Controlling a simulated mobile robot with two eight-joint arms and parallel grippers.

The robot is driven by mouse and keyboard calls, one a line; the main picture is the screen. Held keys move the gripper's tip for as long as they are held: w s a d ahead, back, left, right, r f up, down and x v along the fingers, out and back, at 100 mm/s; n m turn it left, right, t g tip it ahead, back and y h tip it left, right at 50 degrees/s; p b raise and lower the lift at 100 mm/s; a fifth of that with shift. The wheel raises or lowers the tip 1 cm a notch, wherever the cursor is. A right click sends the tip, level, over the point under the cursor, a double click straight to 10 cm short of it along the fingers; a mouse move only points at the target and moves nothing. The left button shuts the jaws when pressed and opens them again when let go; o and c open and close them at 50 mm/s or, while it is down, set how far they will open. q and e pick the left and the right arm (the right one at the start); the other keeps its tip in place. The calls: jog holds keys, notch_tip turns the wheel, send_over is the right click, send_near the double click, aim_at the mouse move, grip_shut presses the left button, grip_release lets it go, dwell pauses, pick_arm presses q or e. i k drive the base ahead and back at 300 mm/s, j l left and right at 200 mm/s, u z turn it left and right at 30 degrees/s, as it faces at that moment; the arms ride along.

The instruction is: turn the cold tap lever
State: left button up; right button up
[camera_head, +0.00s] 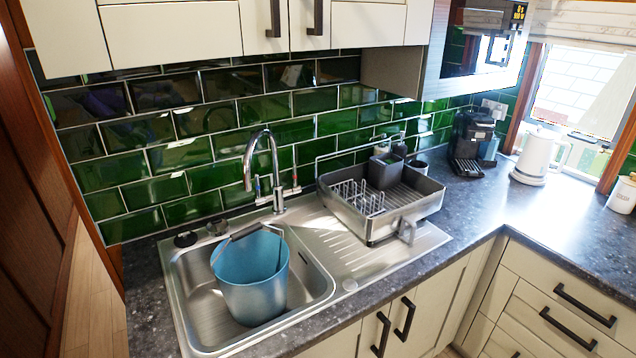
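The chrome tap (274,168) stands behind the sink, with its curved spout arching over the bowl. A lever with a red mark (259,190) is on its left side, and a lever with a blue mark (295,183) is on its right side. The blue-marked one looks like the cold lever. Both are small in the picture, so I cannot tell their exact angles. A blue bucket (250,283) with a dark handle grip stands in the sink bowl below the spout. Neither of my grippers is in view.
The steel sink (195,307) has a ribbed drainer (345,247) on its right. A dish rack (412,209) stands on it, close to the right of the tap. A coffee machine (470,140) and white kettle (537,157) stand further right. Cupboards (170,35) hang above.

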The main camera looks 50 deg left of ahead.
aim_at(260, 200)
jog(key=k+j+z, duration=0.15)
jog(key=z, duration=0.3)
jog(key=k+z, duration=0.25)
jog(key=z, duration=0.2)
jog(key=k+z, duration=0.25)
jog(key=z, duration=0.2)
jog(key=k+z, duration=0.7)
jog(key=k, duration=0.2)
jog(key=k+z, duration=0.35)
jog(key=k+l+z, duration=0.1)
jog(key=k+z, duration=0.25)
jog(key=k, duration=0.15)
jog(key=k+j+u, duration=0.15)
jog(key=k, duration=0.3)
jog(key=k+u, duration=0.1)
jog(key=k, duration=0.3)
